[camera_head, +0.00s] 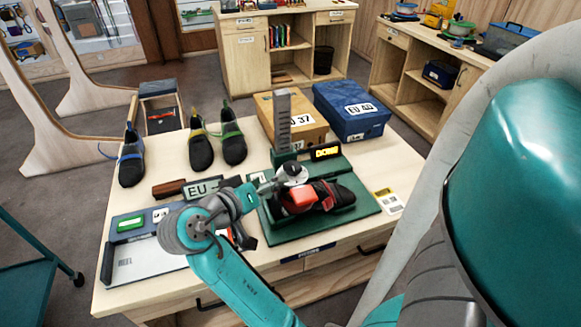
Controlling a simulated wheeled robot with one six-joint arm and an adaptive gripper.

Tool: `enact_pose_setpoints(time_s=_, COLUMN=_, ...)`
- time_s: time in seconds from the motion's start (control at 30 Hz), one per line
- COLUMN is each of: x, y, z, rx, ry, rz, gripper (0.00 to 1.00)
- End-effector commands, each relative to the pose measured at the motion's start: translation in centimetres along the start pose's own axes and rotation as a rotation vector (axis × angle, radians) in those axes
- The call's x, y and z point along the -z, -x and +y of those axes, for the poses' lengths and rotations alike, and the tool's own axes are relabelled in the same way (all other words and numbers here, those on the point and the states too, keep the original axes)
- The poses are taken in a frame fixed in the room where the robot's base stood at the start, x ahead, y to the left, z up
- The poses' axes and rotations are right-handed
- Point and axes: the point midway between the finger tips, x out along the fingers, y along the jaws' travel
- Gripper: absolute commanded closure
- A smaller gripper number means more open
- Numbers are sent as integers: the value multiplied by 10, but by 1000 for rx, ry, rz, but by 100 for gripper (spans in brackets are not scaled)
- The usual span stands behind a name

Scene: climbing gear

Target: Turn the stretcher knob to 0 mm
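The shoe stretcher stands on a green board (361,205) on the table, with an upright grey scale post (283,118). A pale round dial-like part (292,171), which looks like the knob, sits at the foot of the post. A black and red shoe (338,194) lies on the board, with a red block (302,197) over it.
Several dark shoes (202,151) stand at the table's back left. A tan box (306,131) and a blue box (352,110) stand behind the stretcher. A measuring tray (140,270) lies at front left. A yellow-white card (388,201) lies right of the board.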

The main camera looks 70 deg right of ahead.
Motion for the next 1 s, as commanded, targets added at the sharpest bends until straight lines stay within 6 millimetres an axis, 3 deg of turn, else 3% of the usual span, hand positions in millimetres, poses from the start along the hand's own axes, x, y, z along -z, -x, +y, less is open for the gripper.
enact_pose_setpoints(time_s=0.2, x=6, y=2, z=3, rx=33, ry=-416, rz=-42, gripper=26)
enact_pose_setpoints(time_s=0.33, x=8, y=3, z=3, rx=41, ry=-554, rz=-57, gripper=26)
enact_pose_setpoints(time_s=0.57, x=7, y=-5, z=3, rx=40, ry=-609, rz=-64, gripper=26)
enact_pose_setpoints(time_s=1.0, x=4, y=-73, z=0, rx=38, ry=-607, rz=-64, gripper=26)
